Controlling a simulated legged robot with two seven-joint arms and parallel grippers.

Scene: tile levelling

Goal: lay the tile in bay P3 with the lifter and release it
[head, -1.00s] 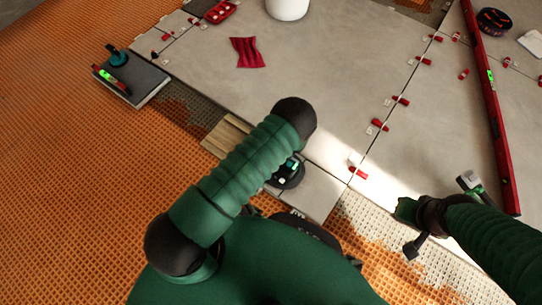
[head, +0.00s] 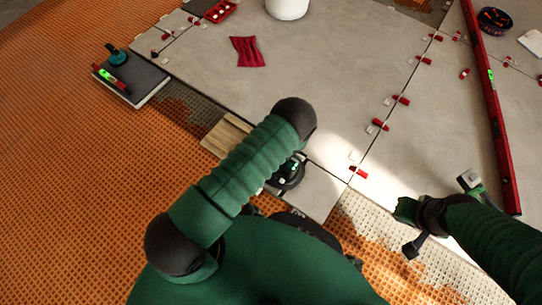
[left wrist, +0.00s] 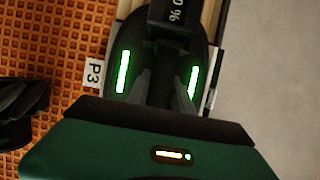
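The lifter (head: 290,174) is a black rounded tool at the near edge of the laid tiles, partly behind my left arm. In the left wrist view its black body (left wrist: 118,82) has green light strips, and its display (left wrist: 175,12) reads "0 %", cut off by the frame edge. The fingers of my left gripper (left wrist: 173,90) close on its dark handle. A wood-look piece (head: 226,136) shows beyond the arm, partly covered. Whether the lifter bears on it cannot be told. A P3 label (left wrist: 95,72) lies beside the lifter. My right gripper (head: 408,228) is at the right; its finger state is unclear.
Large grey tiles (head: 330,70) with red clips fill the back. A long red level (head: 490,100) lies at right. A red cloth (head: 247,52), white bucket (head: 288,6) and dark slab (head: 135,80) stand around. Orange matting (head: 70,180) is open at left.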

